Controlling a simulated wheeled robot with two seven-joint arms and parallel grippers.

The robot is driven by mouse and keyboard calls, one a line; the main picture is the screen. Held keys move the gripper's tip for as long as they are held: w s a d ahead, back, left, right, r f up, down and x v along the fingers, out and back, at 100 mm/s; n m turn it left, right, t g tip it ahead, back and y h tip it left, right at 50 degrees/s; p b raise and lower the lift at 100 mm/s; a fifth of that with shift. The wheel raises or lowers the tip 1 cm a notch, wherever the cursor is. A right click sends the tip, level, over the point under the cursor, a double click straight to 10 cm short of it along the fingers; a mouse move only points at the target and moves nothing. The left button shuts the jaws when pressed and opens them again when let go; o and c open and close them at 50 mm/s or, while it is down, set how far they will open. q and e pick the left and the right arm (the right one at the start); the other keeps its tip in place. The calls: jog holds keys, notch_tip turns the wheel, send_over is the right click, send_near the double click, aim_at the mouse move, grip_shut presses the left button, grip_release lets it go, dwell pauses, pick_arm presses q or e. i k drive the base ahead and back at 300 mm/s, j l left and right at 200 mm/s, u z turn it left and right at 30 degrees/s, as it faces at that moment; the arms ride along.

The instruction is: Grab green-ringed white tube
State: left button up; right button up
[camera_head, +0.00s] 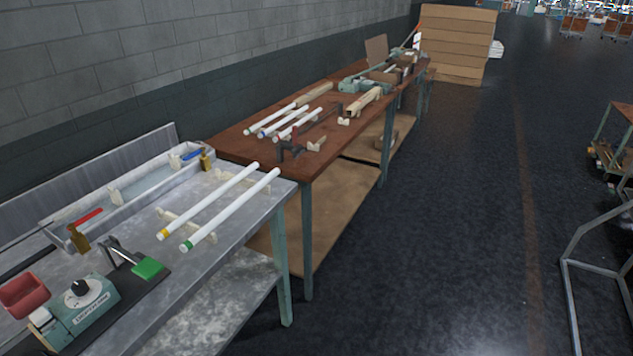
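The green-ringed white tube (232,209) lies on the grey metal table (205,275) in the head view. Its green-ringed end points to the lower left and its far end lies near the table's right edge. A second white tube with a yellow ring (209,201) lies beside it on the left, roughly parallel and apart from it. Both rest across pale supports (185,224). Neither of my grippers shows in this view.
A teal device with a dial (85,306), a red bin (22,294) and a green pad (148,268) occupy the near left. A trough (140,186) runs along the back. A brown table (325,150) with more tubes adjoins.

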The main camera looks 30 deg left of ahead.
aim_at(186, 247)
jog(key=i+l+u, duration=0.25)
jog(key=i, duration=0.3)
jog(key=i+l+u, duration=0.2)
jog(key=i, duration=0.35)
jog(key=i+l+u, duration=0.25)
jog(key=i, duration=0.25)
